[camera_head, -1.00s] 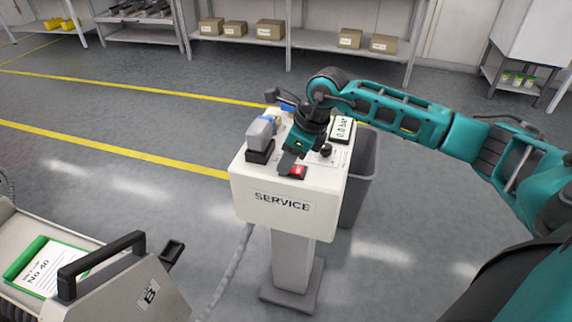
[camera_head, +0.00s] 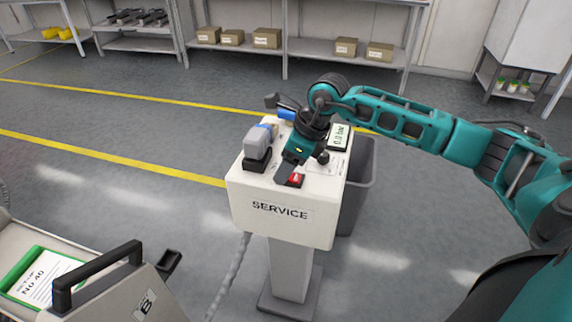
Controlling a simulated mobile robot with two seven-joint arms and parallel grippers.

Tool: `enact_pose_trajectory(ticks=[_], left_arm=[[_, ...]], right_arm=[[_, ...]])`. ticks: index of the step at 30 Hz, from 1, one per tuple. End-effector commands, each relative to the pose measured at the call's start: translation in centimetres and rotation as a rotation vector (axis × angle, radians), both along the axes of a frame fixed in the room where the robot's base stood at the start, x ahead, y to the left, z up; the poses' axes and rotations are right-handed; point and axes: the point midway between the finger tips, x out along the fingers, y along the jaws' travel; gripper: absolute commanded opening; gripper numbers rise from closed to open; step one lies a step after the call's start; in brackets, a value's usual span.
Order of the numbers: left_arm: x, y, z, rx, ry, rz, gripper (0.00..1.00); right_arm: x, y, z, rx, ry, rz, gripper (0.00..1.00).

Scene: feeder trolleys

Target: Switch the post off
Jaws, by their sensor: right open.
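The white service post (camera_head: 282,230) stands on a grey column and carries a SERVICE label on its front. On its top are a red switch (camera_head: 296,180), a grey connector in a black socket (camera_head: 258,150), a blue part (camera_head: 286,114) and a display (camera_head: 339,136) reading 0.0 bar. My right gripper (camera_head: 284,178) points down over the post top, its fingertips just left of the red switch. It covers part of the switch; whether it touches cannot be told. My right gripper is open. My left gripper is not in view.
A grey bin (camera_head: 357,185) stands behind the post on the right. A trolley with a black handle (camera_head: 98,276) and a green-edged card (camera_head: 40,278) is at lower left. Shelves with boxes (camera_head: 231,38) stand at the back.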

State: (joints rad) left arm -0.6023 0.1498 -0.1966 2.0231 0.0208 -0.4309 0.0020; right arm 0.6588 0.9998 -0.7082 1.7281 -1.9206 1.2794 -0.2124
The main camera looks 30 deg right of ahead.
Motion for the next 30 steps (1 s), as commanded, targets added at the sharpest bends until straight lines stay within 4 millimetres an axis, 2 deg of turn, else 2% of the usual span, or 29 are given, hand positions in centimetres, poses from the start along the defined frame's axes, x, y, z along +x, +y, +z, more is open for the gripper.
enact_pose_trajectory(ticks=[12, 16, 21, 30], left_arm=[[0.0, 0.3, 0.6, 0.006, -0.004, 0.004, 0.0], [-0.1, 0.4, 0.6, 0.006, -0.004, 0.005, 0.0], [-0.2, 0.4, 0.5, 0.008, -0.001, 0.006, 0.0], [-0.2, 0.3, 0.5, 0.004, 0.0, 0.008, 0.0]], right_arm=[[-2.5, -2.2, 8.1, -0.002, -0.003, -0.002, 0.57], [-3.1, -2.7, 9.9, -0.001, -0.003, -0.001, 0.57], [-3.6, -3.0, 11.1, 0.0, 0.0, 0.0, 0.57], [-3.6, -3.1, 11.3, 0.0, 0.0, 0.0, 0.57]])
